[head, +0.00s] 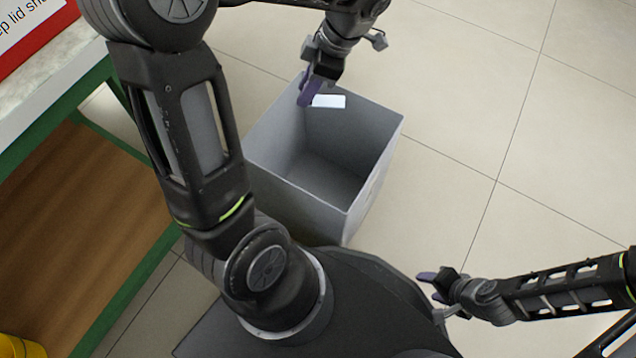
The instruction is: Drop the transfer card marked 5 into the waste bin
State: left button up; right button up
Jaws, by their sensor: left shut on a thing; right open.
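The transfer card (329,101) is a small white rectangle in the head view. No number can be read on the side I see. My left gripper (307,94) is shut on the card at its left end. It holds the card over the far part of the waste bin (375,125). The bin is a grey, open-topped box on the floor, and its visible inside looks empty. My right gripper (436,281) is open and empty at the lower right, apart from the bin.
A bench with a green frame (62,110) and a wooden lower panel stands at the left. A red and white sign (30,28) is at the top left corner. A yellow object (20,345) shows at the bottom left. The tiled floor on the right is clear.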

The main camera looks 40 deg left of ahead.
dwell(0.3)
pick_arm(q)
notch_tip(320, 180, down, 6)
jog(key=b, duration=0.4)
jog(key=o, duration=1.1)
jog(key=shift+r, duration=0.15)
jog(key=p+v, duration=0.3)
jog(key=v, duration=0.4)
jog(key=shift+w+d+r, duration=0.15)
jog(key=shift+d+r, duration=0.05)
jog(key=shift+r, duration=0.1)
